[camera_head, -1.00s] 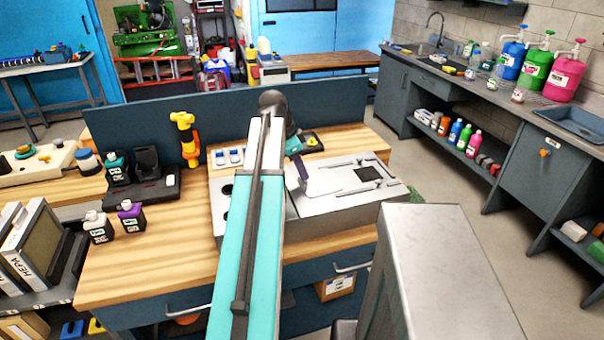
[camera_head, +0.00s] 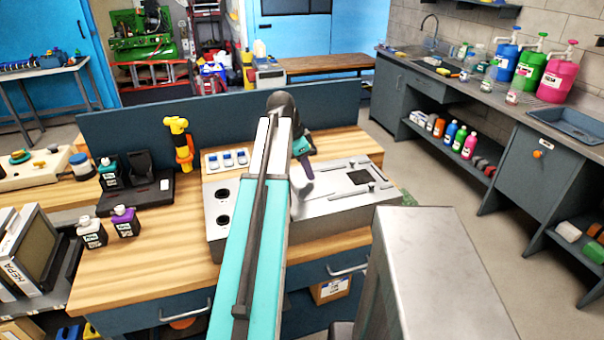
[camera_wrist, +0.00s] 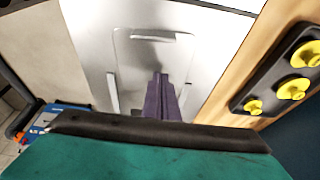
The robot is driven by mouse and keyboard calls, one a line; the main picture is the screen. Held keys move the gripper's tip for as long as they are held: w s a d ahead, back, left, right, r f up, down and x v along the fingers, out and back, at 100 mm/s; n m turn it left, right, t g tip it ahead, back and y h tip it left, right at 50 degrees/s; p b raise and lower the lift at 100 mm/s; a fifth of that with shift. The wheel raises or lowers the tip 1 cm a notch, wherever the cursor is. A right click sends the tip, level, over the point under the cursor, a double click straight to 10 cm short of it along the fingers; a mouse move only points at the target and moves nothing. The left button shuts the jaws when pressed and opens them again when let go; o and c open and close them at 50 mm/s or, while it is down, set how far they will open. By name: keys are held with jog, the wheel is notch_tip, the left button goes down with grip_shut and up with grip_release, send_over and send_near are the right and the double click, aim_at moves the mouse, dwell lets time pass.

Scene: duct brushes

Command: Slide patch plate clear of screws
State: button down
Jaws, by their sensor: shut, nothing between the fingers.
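My gripper (camera_head: 308,176) is shut and empty, pointing down over the metal box (camera_head: 336,212) on the workbench. In the wrist view its purple fingers (camera_wrist: 160,85) are together over a pale, round-cornered panel (camera_wrist: 138,62), which seems to be the patch plate. A shaded grey mark shows near the panel's upper end. Whether the fingertips touch the panel, I cannot tell. Light strips (camera_wrist: 112,93) flank the fingers. In the head view a dark square (camera_head: 360,177) lies right of my gripper. I cannot make out the screws clearly; my gripper body hides part of the box.
A yellow-orange tool (camera_head: 181,145), a black stand (camera_head: 150,190) and small bottles (camera_head: 125,222) occupy the left bench. A blue panel (camera_head: 340,104) stands behind.

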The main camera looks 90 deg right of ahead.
jog(key=b+v, duration=0.1)
jog(key=v, duration=0.8)
jog(key=shift+w+r+b, duration=0.3)
jog(key=shift+w+b, duration=0.05)
jog(key=shift+b, duration=0.05)
jog(key=shift+a, duration=0.15)
